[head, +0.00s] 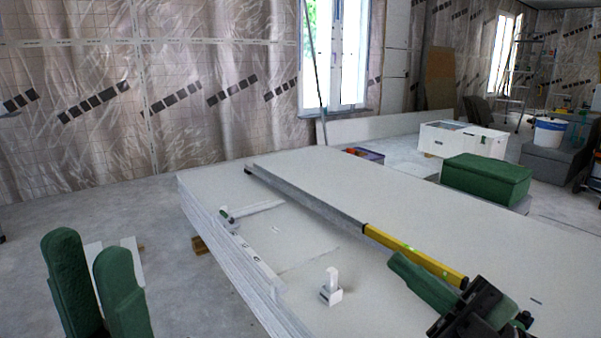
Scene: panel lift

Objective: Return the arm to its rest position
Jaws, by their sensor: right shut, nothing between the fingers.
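My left gripper (88,246) is at the bottom left, its two green fingers upright and apart with nothing between them, over the floor left of the panel stack. My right gripper (396,262) is at the lower right over the stack. Its green fingers are shut together and empty, pointing up and left, just below a yellow bar (410,250) in the picture. Whether it touches the bar I cannot tell. The stack of pale panels (470,215) fills the middle and right.
A long grey rail (305,198) lies on the stack in line with the yellow bar. A small white block (331,291) and a small green-and-white tool (228,215) are on the stack. A green box (486,180) and a white box (462,138) stand behind. Floor at left is mostly clear.

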